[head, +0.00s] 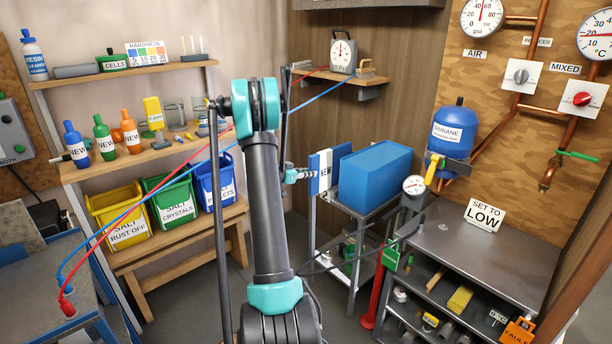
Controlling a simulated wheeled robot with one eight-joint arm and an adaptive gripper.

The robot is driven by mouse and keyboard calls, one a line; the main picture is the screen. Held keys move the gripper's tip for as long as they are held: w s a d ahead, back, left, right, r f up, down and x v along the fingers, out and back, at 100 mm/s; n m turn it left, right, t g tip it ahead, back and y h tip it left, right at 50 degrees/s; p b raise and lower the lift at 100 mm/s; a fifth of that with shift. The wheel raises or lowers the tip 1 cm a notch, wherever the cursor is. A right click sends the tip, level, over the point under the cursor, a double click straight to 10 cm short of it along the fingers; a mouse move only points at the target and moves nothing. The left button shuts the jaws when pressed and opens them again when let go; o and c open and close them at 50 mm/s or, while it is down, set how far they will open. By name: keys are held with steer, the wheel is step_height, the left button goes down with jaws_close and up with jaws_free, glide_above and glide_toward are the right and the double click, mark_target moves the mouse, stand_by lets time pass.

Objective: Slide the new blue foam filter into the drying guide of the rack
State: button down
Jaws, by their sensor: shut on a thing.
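My gripper (300,174) is small in the head view, just right of my arm, with its jaws at the left edge of an upright blue slab with a white NEW label (325,172). It is shut on this slab, which looks like the new blue foam filter (314,175). I cannot tell whether the filter touches the box or the rack. The drying guide cannot be made out from here.
A dark metal bench (480,262) with a SET TO LOW sign (485,215) stands at the right. A blue tank (450,135) and a gauge (414,185) are behind it. Wooden shelves (150,160) with bottles and bins are at the left. Red and blue hoses cross near my arm.

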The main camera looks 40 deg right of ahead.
mark_target(328, 164)
steer(key=shift+w+d, duration=0.15)
steer(key=shift+d, duration=1.3)
steer(key=shift+w+d, duration=0.15)
steer(key=shift+d, duration=2.1)
steer(key=shift+w+d, duration=0.2)
steer(key=shift+d, duration=2.05)
